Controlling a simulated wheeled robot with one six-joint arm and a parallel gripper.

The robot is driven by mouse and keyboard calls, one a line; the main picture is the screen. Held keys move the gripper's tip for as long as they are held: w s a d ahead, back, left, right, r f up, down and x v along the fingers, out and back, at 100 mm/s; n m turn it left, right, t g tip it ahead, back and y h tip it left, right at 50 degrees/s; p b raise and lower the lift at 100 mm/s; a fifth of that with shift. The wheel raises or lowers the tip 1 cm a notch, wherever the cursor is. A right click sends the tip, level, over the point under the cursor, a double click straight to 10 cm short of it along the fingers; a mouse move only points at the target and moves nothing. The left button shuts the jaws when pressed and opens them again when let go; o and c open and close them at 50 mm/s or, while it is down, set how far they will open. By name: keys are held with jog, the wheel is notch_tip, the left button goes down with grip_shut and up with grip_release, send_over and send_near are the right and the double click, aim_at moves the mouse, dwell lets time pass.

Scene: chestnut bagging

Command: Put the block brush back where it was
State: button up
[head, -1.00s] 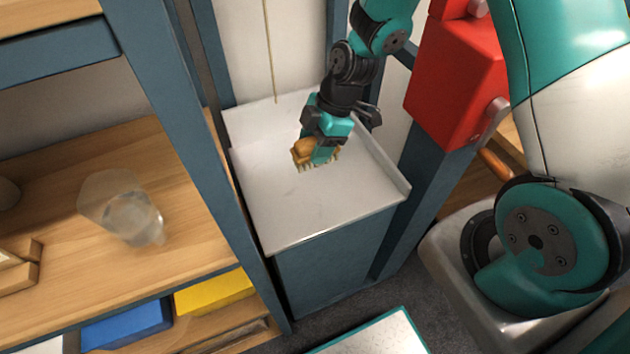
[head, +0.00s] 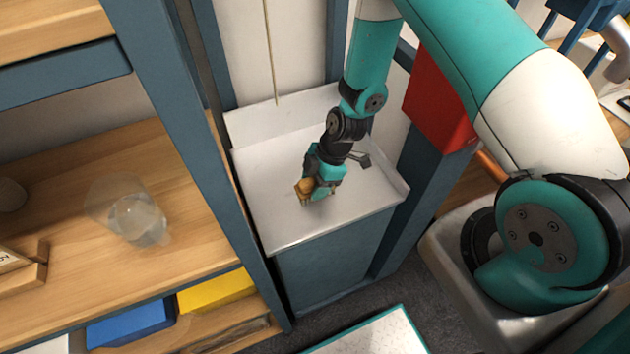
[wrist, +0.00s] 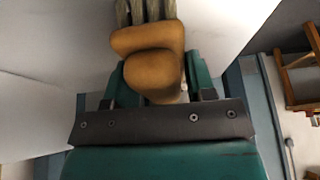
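The block brush (head: 304,190) has a tan-brown wooden body and pale bristles. It is in my gripper (head: 318,192), just over the white top (head: 285,215) of a blue cabinet. In the wrist view the brush (wrist: 150,65) sits between the two teal fingers (wrist: 150,82), which close on its wooden body. Its bristles point away from my gripper, toward the white surface. I cannot tell whether the bristles touch that surface.
The white top has a raised lip at its back and right. A wooden shelf (head: 75,270) with a clear bag (head: 137,218) stands at left, behind a blue post (head: 190,150). A red box (head: 437,105) is at right. Much of the white top is bare.

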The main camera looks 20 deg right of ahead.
jog(key=o, duration=0.4)
jog(key=shift+c, duration=0.2)
jog(key=shift+r, duration=0.1)
jog(key=b+v, duration=0.2)
jog(key=v, duration=0.9)
jog(key=shift+r, duration=0.3)
jog(key=s+a+r+m, duration=0.2)
jog(key=a+r, duration=0.1)
jog(key=r, duration=0.3)
jog(key=s+a+r+m, duration=0.2)
jog(key=s+r, duration=0.1)
jog(key=r, duration=0.4)
jog(key=s+a+r+m, duration=0.3)
jog(key=s+r+m, duration=0.4)
jog(key=s+r, duration=0.3)
jog(key=s, duration=0.3)
jog(key=shift+s+a+r, duration=0.2)
jog(key=shift+s+a, duration=0.1)
